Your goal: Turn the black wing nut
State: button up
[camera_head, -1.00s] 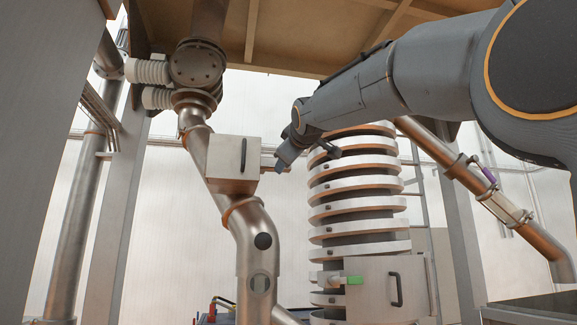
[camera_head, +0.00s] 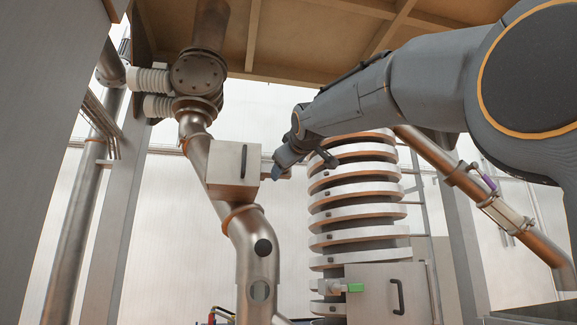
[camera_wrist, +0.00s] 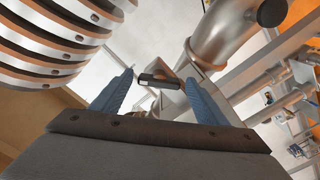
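In the wrist view a short black bar-shaped piece (camera_wrist: 157,81), which looks like the black wing nut, shows between my fingertips, beyond or level with them. I cannot tell whether they touch it. My gripper (camera_wrist: 160,76) is open, with one blue finger on each side of the piece. In the head view my gripper (camera_head: 279,173) is just right of a metal box (camera_head: 226,165) on the pipe. There the wing nut cannot be made out clearly; the gripper may hide it. The box's front has a black handle (camera_head: 243,161).
A bent metal pipe (camera_head: 250,235) runs down below the box. A column of stacked pale rings (camera_head: 355,210) stands close right of my gripper. A lower box with a black handle (camera_head: 397,296) and a green-ended piece (camera_head: 355,288) are below. A wooden ceiling (camera_head: 300,45) is overhead.

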jog(key=shift+s, duration=0.1)
jog(key=s+d+b, duration=0.1)
jog(key=s+b, duration=0.2)
jog(key=s, duration=0.4)
jog(key=shift+s, duration=0.3)
jog(key=shift+c, duration=0.4)
